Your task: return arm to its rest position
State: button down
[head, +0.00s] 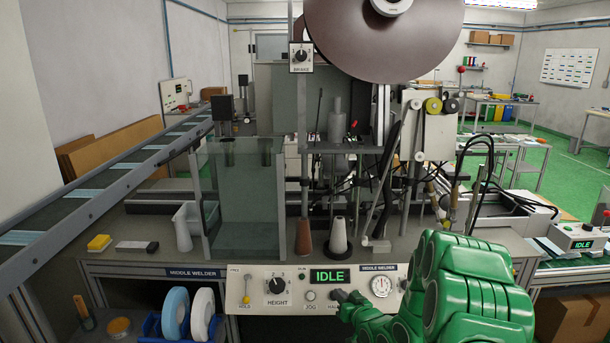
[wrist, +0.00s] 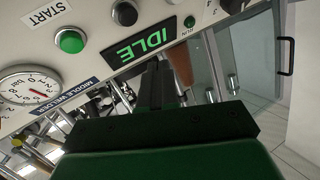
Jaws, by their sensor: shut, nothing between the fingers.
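My green arm (head: 470,290) reaches in from the lower right of the head view. My gripper (head: 338,296) is in front of the middle welder's control panel (head: 255,272), near the jog knob and the panel's lower middle. In the wrist view my gripper (wrist: 157,82) is shut and empty, its dark fingers pointing at the panel just beside the lit IDLE display (wrist: 145,42). I cannot tell whether the fingertips touch the panel. The green START button (wrist: 71,41) and the pressure gauge (wrist: 30,88) show to the left in the wrist view.
A glass guard (head: 243,205) and a large brown reel (head: 385,35) stand above the bench. A conveyor (head: 95,205) with blue masks runs along the left. Blue and white rolls (head: 175,312) sit below the bench. Cones (head: 338,237) stand behind the panel.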

jog(key=s+d+r+g+h, duration=0.3)
jog(key=s+d+r+g, duration=0.1)
jog(key=s+r, duration=0.4)
jog(key=s+d+r+g+h, duration=0.35)
jog(key=s+r, duration=0.25)
jog(key=s, duration=0.4)
jog(key=s+a+r+g, duration=0.1)
jog(key=s+r+g, duration=0.2)
jog(key=s, duration=0.9)
jog(key=s+a+r+m+g, duration=0.1)
jog(key=s+r+g, duration=0.2)
jog(key=s, duration=0.9)
jog(key=s+a+r+m+g, duration=0.1)
jog(key=s+a+r+g, duration=0.1)
jog(key=s, duration=1)
notch_tip(320, 180, up, 2)
jog(key=shift+s+r+g, duration=0.1)
jog(key=shift+s+g, duration=0.05)
jog(key=shift+g, duration=0.3)
jog(key=shift+a, duration=0.1)
